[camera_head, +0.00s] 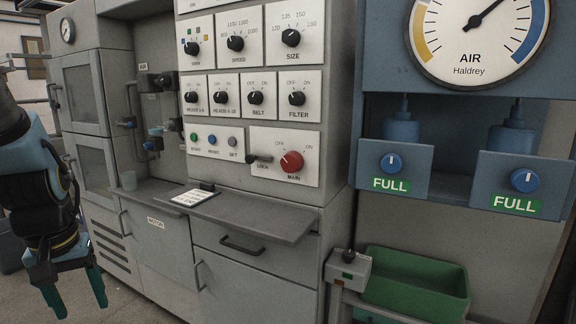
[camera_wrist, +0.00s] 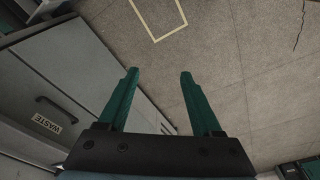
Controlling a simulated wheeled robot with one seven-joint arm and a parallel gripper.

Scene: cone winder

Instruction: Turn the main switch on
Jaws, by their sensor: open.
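The main switch (camera_head: 291,161) is a round red knob on a white plate marked MAIN, with OFF at its upper left and ON at its upper right. I cannot clearly tell which mark it points at. My gripper (camera_head: 78,297) hangs at the lower left in the head view, well away from the switch, pointing down. In the wrist view my gripper (camera_wrist: 159,74) is open and empty, with floor between its green fingers. The switch does not show there.
A grey shelf (camera_head: 240,214) juts out below the panel, with a white sheet (camera_head: 194,197) on it. A green bin (camera_head: 416,285) stands at the lower right. Black selector knobs (camera_head: 297,98) fill the panel above. Open floor shows beneath my gripper.

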